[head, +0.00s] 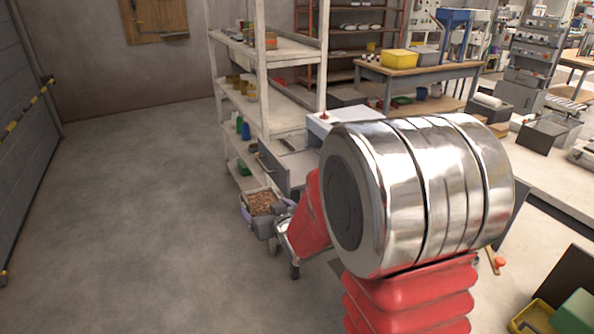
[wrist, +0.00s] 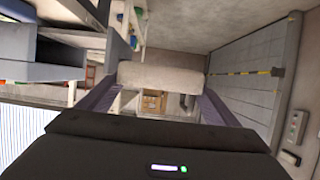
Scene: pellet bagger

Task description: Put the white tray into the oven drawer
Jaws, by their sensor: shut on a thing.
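The white tray (head: 275,192) is full of brown pellets. In the head view it is left of centre, held level in front of the shelf. My gripper (head: 262,215) is shut on it, one lavender finger on either side. In the wrist view the tray's pale wall (wrist: 160,74) spans the gap between the fingers. A grey box with a white top and a red knob (head: 323,117), apparently the oven, stands behind my arm. A grey drawer (head: 273,168) appears to stick out from it, just beyond and right of the tray. My chrome and red arm hides much of the oven.
A white shelf (head: 290,52) with cans and bottles stands behind the tray. A table with a yellow bin (head: 399,59) is further back. The concrete floor (head: 130,190) on the left is clear up to the grey door (head: 25,110). The wrist view appears upside down.

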